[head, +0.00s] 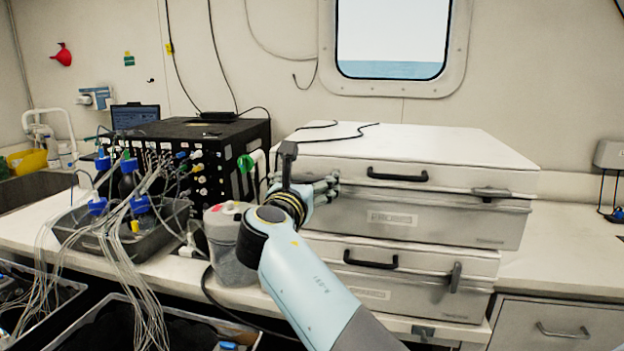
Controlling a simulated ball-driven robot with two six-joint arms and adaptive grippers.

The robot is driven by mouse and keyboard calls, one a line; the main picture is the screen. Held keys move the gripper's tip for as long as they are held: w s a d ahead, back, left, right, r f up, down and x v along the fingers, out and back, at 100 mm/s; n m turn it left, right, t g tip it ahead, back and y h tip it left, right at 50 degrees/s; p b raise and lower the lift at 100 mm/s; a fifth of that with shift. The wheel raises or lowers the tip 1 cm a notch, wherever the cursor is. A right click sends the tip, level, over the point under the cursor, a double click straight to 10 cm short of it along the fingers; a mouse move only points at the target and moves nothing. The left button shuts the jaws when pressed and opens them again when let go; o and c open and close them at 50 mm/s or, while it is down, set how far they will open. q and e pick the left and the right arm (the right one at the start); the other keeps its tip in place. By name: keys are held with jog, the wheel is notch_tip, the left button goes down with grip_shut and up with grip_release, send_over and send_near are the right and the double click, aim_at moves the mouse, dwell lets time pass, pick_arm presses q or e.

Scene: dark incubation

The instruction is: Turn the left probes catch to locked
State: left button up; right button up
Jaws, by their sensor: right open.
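Two pale grey cases are stacked on the bench: an upper case (450,222) and a lower case (410,297). The upper case's right catch (490,193) lies sideways; the lower case's right catch (455,277) stands upright. My right gripper (308,170) is open at the upper case's left front, one dark finger pointing up and the other reaching right across the front. The gripper and arm cover the left front area; no left catch can be made out. My left gripper is out of view.
Left of the cases stand a black instrument box (222,150) with many ports, a grey lidded jar (228,250) close to my arm, and a tray (180,220) of bottles with many thin tubes. A loose black cable lies on the upper lid.

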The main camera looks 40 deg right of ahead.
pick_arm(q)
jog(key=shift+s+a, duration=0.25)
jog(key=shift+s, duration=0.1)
pick_arm(e)
jog(key=shift+a+r, duration=0.1)
jog(key=shift+c, duration=0.8)
jog(key=c, duration=1)
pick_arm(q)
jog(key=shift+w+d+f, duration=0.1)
